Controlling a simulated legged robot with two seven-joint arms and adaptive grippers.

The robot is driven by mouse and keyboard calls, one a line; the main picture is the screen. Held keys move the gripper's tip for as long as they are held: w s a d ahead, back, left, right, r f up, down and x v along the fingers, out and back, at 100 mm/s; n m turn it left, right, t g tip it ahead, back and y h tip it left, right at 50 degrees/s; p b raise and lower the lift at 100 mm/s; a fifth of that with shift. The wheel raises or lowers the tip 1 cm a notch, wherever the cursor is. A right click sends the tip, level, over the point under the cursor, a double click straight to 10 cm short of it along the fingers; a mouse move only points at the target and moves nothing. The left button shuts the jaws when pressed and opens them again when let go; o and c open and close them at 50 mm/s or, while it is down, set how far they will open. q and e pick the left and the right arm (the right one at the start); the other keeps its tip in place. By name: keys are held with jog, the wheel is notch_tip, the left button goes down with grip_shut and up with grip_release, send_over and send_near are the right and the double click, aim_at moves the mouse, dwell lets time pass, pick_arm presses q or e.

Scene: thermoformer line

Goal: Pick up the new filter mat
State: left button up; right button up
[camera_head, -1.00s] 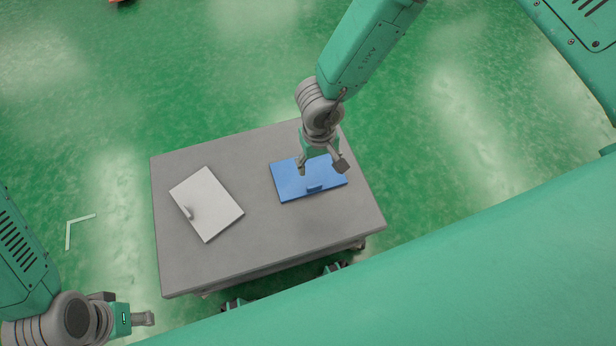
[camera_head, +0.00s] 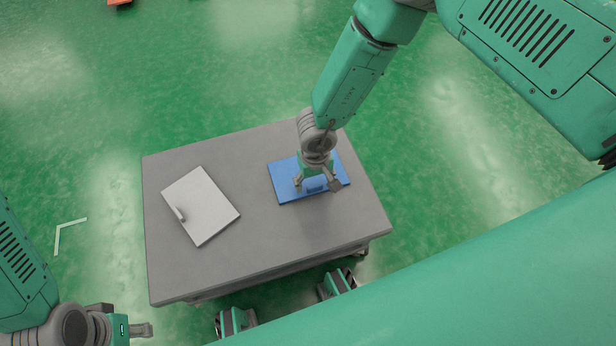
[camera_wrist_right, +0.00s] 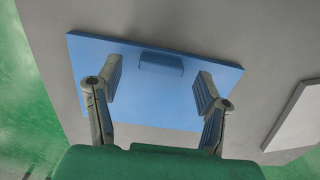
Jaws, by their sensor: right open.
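Two flat mats with small handles lie on the grey table, one blue and one light grey; which is the new filter mat is not marked. The blue mat (camera_head: 283,183) lies at the right, its handle (camera_wrist_right: 161,63) standing up near one edge. The light grey mat (camera_head: 205,205) lies at the left. My right gripper (camera_head: 316,187) is open above the blue mat. In the right wrist view its fingers (camera_wrist_right: 155,90) are spread to either side of the handle, without visible contact. My left gripper (camera_head: 148,330) is off the table at lower left; its jaw opening is unclear.
The grey table (camera_head: 265,235) has bare room between the mats and along its front. Green floor surrounds it. A light corner mark (camera_head: 60,233) is on the floor at left, and an orange object (camera_head: 119,2) shows at the top edge.

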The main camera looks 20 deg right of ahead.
jog(key=shift+f, duration=0.8)
jog(key=c, duration=1.4)
jog(key=shift+r, duration=0.15)
